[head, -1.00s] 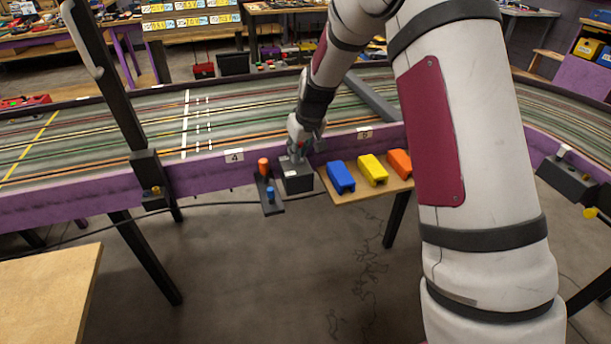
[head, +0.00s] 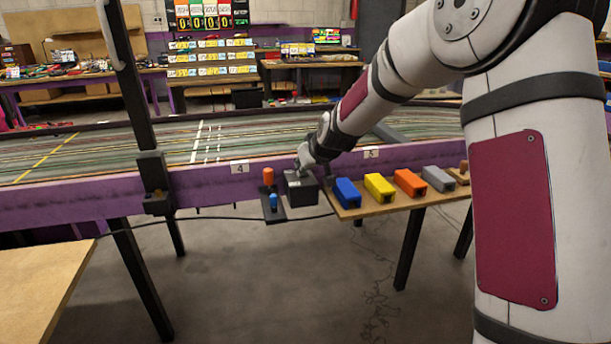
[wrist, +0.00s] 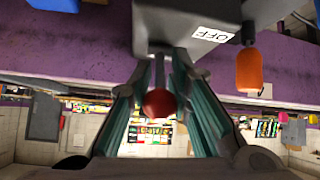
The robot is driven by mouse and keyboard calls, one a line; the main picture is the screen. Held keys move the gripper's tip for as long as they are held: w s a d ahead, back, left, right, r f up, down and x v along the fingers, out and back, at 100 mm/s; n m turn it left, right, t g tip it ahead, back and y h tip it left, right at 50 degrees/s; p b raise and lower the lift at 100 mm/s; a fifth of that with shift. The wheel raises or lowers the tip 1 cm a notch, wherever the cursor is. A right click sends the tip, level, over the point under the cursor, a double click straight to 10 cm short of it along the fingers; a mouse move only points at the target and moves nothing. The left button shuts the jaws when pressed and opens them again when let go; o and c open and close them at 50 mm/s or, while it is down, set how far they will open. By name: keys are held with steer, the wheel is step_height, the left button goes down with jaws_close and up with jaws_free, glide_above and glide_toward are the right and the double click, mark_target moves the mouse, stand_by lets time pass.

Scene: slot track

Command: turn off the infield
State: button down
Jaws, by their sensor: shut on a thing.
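A dark box (head: 301,192) is mounted on the purple track wall, below and right of the "4" sign. In the wrist view the box (wrist: 185,22) carries a white "OFF" label (wrist: 212,34) and a thin metal lever with a red ball knob (wrist: 159,103). My gripper (wrist: 164,70) has its two fingers on either side of this lever and is shut on it. In the head view my gripper (head: 305,165) is at the top of the box and hides the lever. I cannot tell which way the lever is thrown.
Orange (head: 268,176) and blue (head: 273,200) knobs stand on a dark bracket left of the box. A wooden shelf with blue (head: 347,193), yellow (head: 379,187), orange (head: 410,182) and grey (head: 438,179) blocks is close on the right. A black post (head: 154,175) stands left.

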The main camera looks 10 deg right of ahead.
steer(key=shift+b, duration=0.3)
steer(key=c, duration=1.8)
jaws_free()
steer(key=shift+s, duration=0.1)
steer(key=shift+o, duration=0.2)
steer(key=v, duration=1.2)
steer(key=shift+s+d, duration=0.1)
